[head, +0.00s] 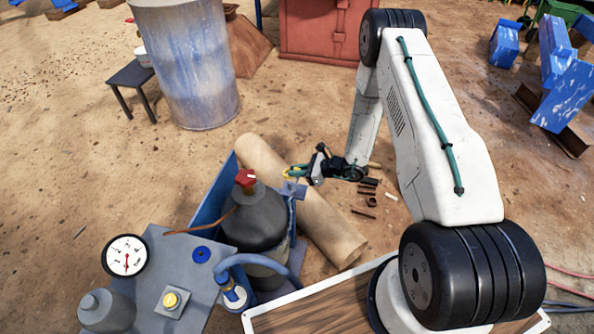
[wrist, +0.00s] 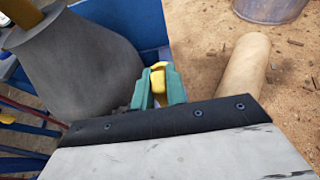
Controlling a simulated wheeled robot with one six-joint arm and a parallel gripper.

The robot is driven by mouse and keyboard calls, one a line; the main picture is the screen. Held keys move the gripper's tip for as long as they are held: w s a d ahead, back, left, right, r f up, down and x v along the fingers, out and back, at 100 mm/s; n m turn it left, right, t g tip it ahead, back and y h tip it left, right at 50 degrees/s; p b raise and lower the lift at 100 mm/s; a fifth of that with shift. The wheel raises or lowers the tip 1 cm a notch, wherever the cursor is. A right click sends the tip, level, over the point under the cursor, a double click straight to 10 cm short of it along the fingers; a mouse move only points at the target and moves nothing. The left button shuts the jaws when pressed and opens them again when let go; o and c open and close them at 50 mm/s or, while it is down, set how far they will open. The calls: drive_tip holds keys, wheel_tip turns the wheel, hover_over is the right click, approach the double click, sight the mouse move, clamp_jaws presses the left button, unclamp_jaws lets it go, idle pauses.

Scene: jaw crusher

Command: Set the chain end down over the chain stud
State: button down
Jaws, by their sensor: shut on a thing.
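My gripper (head: 303,174) is at the end of my arm, beside the dark grey cylinder (head: 256,222), above the cart's far right edge. In the wrist view its green fingertips (wrist: 158,88) are closed on a small yellow piece, which I take as the chain end (wrist: 157,74). The yellow piece also shows at the fingertips in the head view (head: 288,172). A small grey-blue plate (head: 293,189) on the cart's edge lies just below the gripper. I cannot make out the chain stud, nor whether the chain end touches anything.
The cylinder has a red valve top (head: 246,180) and stands against a blue panel (head: 215,188). A tan roll (head: 325,225) lies on the ground beside the cart. A gauge (head: 126,256) and a yellow button box (head: 171,300) are at the lower left. Small dark parts lie on the sand.

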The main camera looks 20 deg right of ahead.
sight(297, 191)
drive_tip(key=shift+d, duration=0.1)
drive_tip(key=shift+f, duration=3.9)
drive_tip(key=c, duration=1.3)
unclamp_jaws()
drive_tip(key=shift+v, duration=3.9)
